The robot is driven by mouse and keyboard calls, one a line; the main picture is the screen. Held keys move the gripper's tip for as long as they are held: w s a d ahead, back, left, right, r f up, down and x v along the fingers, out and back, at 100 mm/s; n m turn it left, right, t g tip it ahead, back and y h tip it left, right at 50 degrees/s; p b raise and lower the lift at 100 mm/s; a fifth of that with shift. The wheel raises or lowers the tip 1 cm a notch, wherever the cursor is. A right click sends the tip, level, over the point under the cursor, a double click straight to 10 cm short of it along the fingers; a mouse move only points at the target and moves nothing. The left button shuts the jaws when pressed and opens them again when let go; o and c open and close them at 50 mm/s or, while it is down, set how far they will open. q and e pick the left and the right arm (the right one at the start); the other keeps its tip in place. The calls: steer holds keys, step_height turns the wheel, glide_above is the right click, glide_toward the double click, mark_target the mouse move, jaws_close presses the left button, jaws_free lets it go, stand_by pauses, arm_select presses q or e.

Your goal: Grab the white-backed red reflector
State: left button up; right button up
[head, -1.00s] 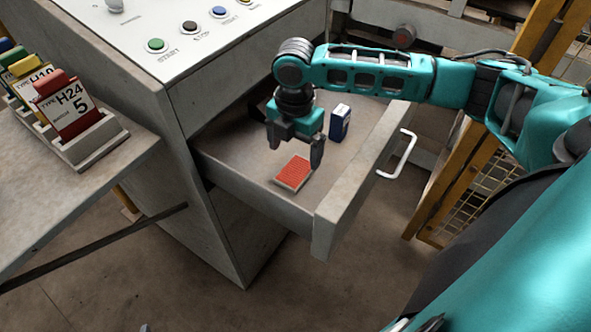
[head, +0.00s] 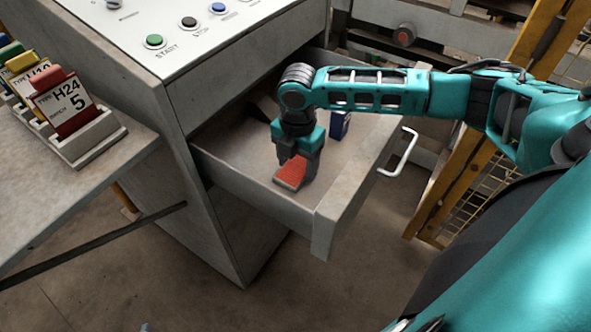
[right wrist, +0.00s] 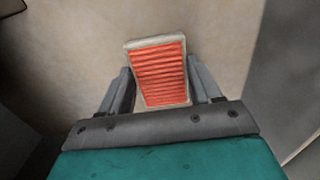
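The red reflector (head: 291,174) has a ribbed red face and a pale whitish rim and back. It is at the front of the open drawer (head: 335,222). My right gripper (head: 299,164) points down over it, with its fingers on either side. The right wrist view shows the reflector (right wrist: 160,72) between the two fingers (right wrist: 160,92), which look closed against its sides. It sits slightly tilted in that view. I cannot tell whether it still touches the drawer floor. My left gripper is not in view.
A dark blue box (head: 340,124) stands in the drawer behind my right gripper. The drawer has a white handle (head: 397,153) and raised walls. A control panel (head: 185,40) with buttons is above. Label holders (head: 75,115) stand on a table at left.

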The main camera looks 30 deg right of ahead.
steer(key=c, duration=0.5)
